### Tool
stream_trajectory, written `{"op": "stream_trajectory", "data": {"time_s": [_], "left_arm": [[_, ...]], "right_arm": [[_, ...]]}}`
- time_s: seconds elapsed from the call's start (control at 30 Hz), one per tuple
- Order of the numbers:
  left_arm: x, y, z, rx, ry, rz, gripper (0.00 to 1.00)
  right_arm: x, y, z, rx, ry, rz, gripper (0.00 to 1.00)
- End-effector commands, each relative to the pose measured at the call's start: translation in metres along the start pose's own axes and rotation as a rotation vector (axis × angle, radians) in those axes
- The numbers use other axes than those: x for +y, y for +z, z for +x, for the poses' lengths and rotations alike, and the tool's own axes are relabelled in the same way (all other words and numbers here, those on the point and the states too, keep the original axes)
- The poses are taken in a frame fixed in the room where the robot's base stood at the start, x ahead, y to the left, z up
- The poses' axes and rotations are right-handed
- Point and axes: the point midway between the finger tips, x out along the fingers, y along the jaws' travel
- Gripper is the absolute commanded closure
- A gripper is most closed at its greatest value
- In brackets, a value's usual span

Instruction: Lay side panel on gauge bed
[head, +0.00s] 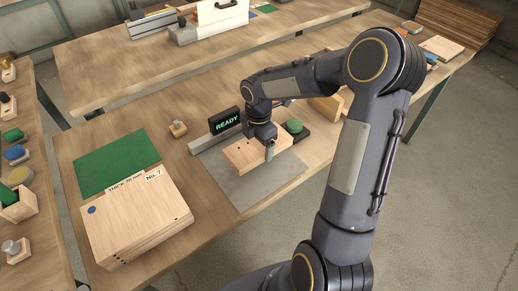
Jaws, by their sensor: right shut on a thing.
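The side panel (240,158) is a pale wooden board. It is over the back part of the gauge bed (262,186), a flat grey plate on the near bench. My right gripper (269,152) is shut on the panel at its right part, with one finger showing at the front edge. I cannot tell whether the panel touches the bed or is just above it. The far part of the bed is hidden by the panel and my right arm. My left gripper is out of view.
A dark display (226,121) reading READY stands behind the bed. A green dome (293,126) on a dark base is right of the panel. A panel stack (137,214) with a No. 7 label and a green mat (115,160) lie to the left.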

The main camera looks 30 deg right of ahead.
Motion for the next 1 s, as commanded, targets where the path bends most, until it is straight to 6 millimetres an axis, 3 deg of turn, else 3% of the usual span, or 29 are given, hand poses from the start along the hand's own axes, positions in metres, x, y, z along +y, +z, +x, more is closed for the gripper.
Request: {"op": "stream_trajectory", "data": {"time_s": [0.17,0.37,0.73,0.77,0.9,1.0], "left_arm": [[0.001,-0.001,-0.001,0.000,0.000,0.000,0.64],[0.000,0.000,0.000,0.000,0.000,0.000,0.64],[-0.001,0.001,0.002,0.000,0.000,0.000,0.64],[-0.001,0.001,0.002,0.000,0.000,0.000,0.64],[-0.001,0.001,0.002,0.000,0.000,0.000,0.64],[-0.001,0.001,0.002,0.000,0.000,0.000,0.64]], "right_arm": [[0.006,0.007,0.011,0.000,-0.002,0.001,0.51],[0.006,0.006,0.040,0.000,-0.002,-0.002,0.51],[0.006,0.006,0.045,-0.001,0.001,-0.001,0.51],[0.006,0.006,0.045,-0.001,0.000,0.000,0.17],[0.006,0.007,0.044,-0.001,0.000,0.000,0.00],[0.006,0.006,0.044,-0.001,0.000,0.000,0.00]]}}
